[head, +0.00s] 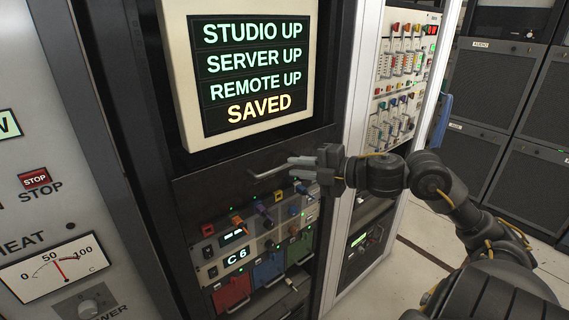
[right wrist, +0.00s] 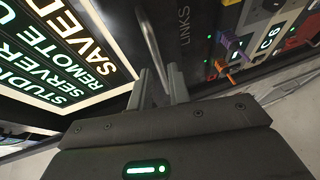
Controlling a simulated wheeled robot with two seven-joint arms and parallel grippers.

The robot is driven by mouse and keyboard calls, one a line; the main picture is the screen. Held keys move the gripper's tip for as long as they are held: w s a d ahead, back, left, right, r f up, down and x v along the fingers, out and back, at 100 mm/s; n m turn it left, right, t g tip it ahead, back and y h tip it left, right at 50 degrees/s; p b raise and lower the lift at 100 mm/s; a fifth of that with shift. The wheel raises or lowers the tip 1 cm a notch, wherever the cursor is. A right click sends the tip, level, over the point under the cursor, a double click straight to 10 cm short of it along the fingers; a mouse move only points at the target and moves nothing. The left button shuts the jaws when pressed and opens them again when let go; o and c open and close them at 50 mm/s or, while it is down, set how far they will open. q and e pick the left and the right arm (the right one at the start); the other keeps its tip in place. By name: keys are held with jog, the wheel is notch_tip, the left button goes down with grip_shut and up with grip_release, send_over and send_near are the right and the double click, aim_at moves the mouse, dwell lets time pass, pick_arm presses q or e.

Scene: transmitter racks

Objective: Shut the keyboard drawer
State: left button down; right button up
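Below the status screen is a dark front panel (head: 222,187) with a thin metal bar handle (head: 268,172). I take it to be the drawer front; it looks about flush with the rack, and no keyboard shows. The right wrist view shows the handle (right wrist: 150,45) beside the word LINKS on the dark panel (right wrist: 185,52). My right gripper (head: 290,168) is at the handle's right end. Its two fingers (right wrist: 162,82) stand apart, with the handle's end close to the gap between them. I cannot tell whether they touch it. My left gripper is out of view.
The lit status screen (head: 255,70) is just above the panel. Below it are a module with knobs and a C6 display (head: 236,255), and coloured blocks (head: 268,267). A white-framed rack (head: 403,80) stands to the right, a grey meter cabinet (head: 50,220) to the left. Pale floor (head: 415,250) shows at right.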

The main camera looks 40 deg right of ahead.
aim_at(288, 166)
jog(key=shift+p+x, duration=0.55)
jog(key=shift+x, duration=1.5)
grip_shut()
